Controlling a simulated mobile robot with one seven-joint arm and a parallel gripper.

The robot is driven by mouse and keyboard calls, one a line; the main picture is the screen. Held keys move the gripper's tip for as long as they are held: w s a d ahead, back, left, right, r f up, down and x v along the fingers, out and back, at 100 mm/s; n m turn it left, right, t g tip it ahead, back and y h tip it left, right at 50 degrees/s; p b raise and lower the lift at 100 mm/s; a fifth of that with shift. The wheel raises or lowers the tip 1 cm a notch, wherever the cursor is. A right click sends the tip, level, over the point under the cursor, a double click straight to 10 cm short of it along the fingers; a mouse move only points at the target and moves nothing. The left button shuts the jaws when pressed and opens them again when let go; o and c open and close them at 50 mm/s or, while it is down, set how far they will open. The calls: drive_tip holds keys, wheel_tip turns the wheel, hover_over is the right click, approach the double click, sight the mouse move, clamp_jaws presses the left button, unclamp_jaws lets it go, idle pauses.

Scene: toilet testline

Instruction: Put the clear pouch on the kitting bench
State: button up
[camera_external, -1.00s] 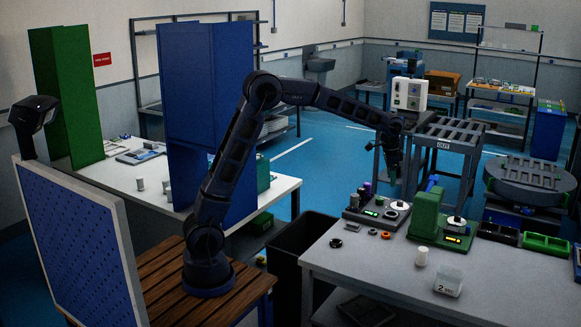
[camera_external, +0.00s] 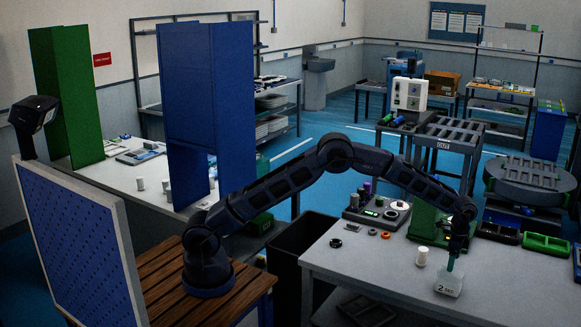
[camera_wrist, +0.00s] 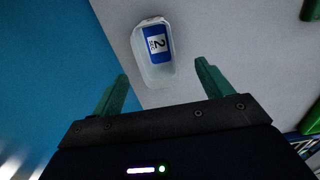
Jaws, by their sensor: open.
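The clear pouch (camera_external: 448,286) is a small translucent packet with a "2 SET" label, near the front edge of the grey bench (camera_external: 380,272) at the right. In the wrist view the pouch (camera_wrist: 153,70) shows a blue and white label and lies ahead of the fingers. My gripper (camera_external: 452,264) points down just above the pouch. Its green fingers (camera_wrist: 161,74) are spread wide, with nothing held between them. Whether the fingertips touch the pouch cannot be told. Which surface is named the kitting bench is not marked in view.
A white cylinder (camera_external: 422,256) stands left of the pouch. A green fixture (camera_external: 424,218) is behind my gripper, partly hidden by the arm. Small rings lie further left. A white table (camera_external: 128,180) with a blue partition (camera_external: 190,110) stands at the left. A dark bin (camera_external: 298,248) sits between.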

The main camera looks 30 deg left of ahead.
sight(449, 283)
drive_tip(key=shift+s+d+f, duration=0.1)
drive_tip(key=shift+s+f, duration=0.05)
drive_tip(key=shift+f, duration=2.65)
drive_tip(key=shift+s+f, duration=0.1)
drive_tip(key=shift+f, duration=2.65)
drive_tip(key=c, duration=1.1)
drive_tip(key=shift+r, duration=0.15)
wheel_tip(449, 283, up, 20)
drive_tip(key=shift+f, duration=0.1)
